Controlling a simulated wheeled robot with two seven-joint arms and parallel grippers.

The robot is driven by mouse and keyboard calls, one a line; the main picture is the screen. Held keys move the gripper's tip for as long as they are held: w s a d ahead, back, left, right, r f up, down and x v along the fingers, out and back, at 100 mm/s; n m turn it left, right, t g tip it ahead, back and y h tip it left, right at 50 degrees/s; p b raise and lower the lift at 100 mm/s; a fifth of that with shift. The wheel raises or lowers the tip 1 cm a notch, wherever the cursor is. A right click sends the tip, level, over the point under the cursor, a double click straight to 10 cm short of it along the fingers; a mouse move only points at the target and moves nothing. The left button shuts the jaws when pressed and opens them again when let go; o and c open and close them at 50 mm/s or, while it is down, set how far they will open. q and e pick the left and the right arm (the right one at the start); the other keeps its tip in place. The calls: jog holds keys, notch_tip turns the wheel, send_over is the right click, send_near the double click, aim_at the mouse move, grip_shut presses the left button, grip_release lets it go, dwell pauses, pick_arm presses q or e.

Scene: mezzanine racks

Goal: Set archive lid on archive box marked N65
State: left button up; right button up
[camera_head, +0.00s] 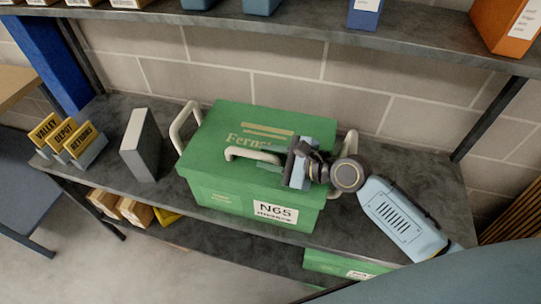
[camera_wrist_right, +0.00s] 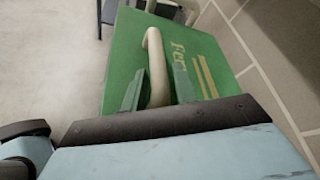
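The green archive box (camera_head: 225,195), marked N65 on a white label (camera_head: 276,211), stands on the middle shelf. The green archive lid (camera_head: 222,128) lies on top of it and looks seated, with a cream handle (camera_head: 238,152) on its top. My right gripper (camera_head: 286,166) is over the lid's right part, at this handle. In the right wrist view, the handle (camera_wrist_right: 155,55) stands between my right gripper's two fingers (camera_wrist_right: 160,88), which look close against it on both sides. The fingertips are partly hidden in the head view. My left gripper is not in view.
Cream side handles (camera_head: 184,126) rise beside the box. A grey-white binder (camera_head: 140,146) and yellow signs (camera_head: 62,138) stand to its left. An upper shelf (camera_head: 300,24) with an orange box (camera_head: 507,24) runs above. Another green box (camera_head: 340,264) is on the shelf below.

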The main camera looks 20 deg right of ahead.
jog(key=shift+o, duration=1.3)
jog(key=shift+d, duration=0.1)
jog(key=v, duration=1.2)
jog(key=shift+b, duration=0.35)
jog(key=shift+s+d+r, duration=0.3)
jog(key=shift+s, duration=0.15)
